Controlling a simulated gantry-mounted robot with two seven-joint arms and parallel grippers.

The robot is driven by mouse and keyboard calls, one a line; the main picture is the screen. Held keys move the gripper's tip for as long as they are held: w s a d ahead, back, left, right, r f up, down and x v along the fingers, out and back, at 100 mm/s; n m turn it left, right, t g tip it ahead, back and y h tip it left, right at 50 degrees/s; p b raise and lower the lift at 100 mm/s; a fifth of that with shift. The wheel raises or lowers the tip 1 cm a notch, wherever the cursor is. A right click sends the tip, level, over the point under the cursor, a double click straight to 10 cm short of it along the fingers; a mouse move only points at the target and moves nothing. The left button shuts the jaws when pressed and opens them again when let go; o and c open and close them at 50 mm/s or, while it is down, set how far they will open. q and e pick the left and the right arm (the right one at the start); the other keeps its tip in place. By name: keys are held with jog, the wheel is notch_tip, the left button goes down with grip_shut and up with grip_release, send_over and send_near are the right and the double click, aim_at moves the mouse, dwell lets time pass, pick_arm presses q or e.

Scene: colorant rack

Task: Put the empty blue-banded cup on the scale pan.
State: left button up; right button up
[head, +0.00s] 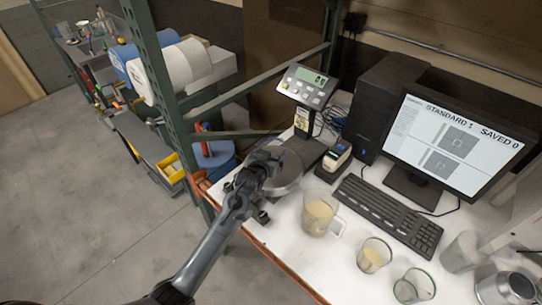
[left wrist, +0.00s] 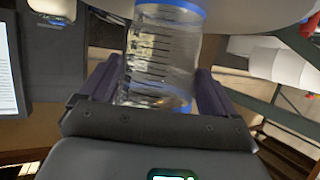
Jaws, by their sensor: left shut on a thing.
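My left gripper (head: 265,168) is at the scale, above or over the round metal scale pan (head: 290,180) and hiding part of it. In the left wrist view the gripper (left wrist: 158,88) is shut on the clear blue-banded cup (left wrist: 158,60), with a finger on each side. The cup has dark graduation marks and a blue band near the picture's top, and looks empty. In the head view the cup is mostly hidden by my gripper. I cannot tell whether it touches the pan. My right gripper is not in view.
A pitcher of pale liquid (head: 318,215), a cup of similar liquid (head: 374,256) and a green-rimmed cup (head: 414,287) stand along the front bench. The keyboard (head: 389,215) and monitor (head: 456,146) are to the right. A green rack post (head: 166,97) rises left of the scale display (head: 308,86).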

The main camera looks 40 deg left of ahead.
pick_arm(q)
jog(key=o, duration=0.7)
jog(key=shift+r, duration=0.15)
jog(key=v, duration=1.2)
jog(key=s+d+f+m+g+h, duration=0.1)
jog(key=s+d+f+m+g, duration=0.1)
jog(key=s, duration=0.7)
jog(key=s+d+f+m+g+h, duration=0.1)
jog(key=s+d+f+g+h, duration=0.1)
jog(key=s+d+f+g, duration=0.2)
jog(key=s+d+f+m+g+h, duration=0.1)
jog(key=s+d+f, duration=0.5)
jog(key=s, duration=0.9)
jog(key=shift+d+m+g, duration=0.8)
jog(key=shift+d+g, duration=0.4)
jog(key=shift+d, duration=0.35)
